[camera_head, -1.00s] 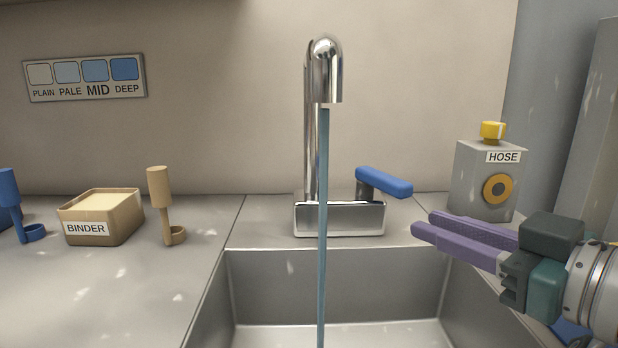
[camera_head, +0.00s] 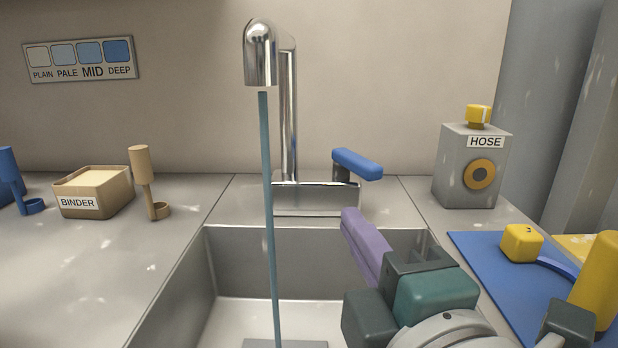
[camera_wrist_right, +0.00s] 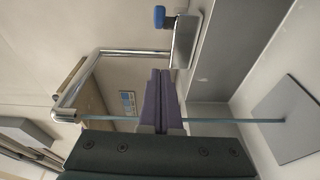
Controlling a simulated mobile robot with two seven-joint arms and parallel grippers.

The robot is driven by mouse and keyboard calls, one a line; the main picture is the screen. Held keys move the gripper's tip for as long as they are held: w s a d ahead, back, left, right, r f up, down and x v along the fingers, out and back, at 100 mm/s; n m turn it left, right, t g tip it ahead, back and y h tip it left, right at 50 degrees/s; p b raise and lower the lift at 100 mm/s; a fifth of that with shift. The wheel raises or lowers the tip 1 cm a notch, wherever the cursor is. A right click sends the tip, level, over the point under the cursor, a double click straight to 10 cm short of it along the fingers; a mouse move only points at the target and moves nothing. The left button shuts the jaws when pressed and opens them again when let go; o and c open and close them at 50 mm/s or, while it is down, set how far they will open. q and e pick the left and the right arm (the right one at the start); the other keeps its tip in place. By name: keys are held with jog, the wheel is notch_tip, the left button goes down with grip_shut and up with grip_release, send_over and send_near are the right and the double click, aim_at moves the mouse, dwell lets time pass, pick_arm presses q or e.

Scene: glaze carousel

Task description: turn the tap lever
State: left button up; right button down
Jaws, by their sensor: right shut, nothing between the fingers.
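The tap (camera_head: 289,120) is chrome, with a blue lever (camera_head: 357,164) on the right of its base, pointing to the right and forward. A thin blue stream of water (camera_head: 269,200) runs from the spout into the sink. My right gripper (camera_head: 352,222) has purple fingers and is shut and empty. It is over the sink, in front of and below the lever, apart from it. In the right wrist view the lever (camera_wrist_right: 159,16) shows at the top, beyond the shut fingers (camera_wrist_right: 160,82). My left gripper is not in view.
The sink (camera_head: 235,262) lies under the tap. A HOSE box (camera_head: 466,176) with a yellow knob stands on the right. A blue mat (camera_head: 490,262) with yellow items lies at the right front. A binder box (camera_head: 110,190) and a tan scoop (camera_head: 142,170) stand on the left.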

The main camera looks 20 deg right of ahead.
aim_at(360, 170)
jog(key=w+d+p, duration=0.1)
jog(key=w+d, duration=0.3)
jog(key=w, duration=0.6)
jog(key=shift+w+r+p, duration=0.2)
jog(key=shift+w+p, duration=0.1)
jog(key=shift+w, duration=0.1)
jog(key=shift+d, duration=0.95)
jog(key=shift+a, duration=0.1)
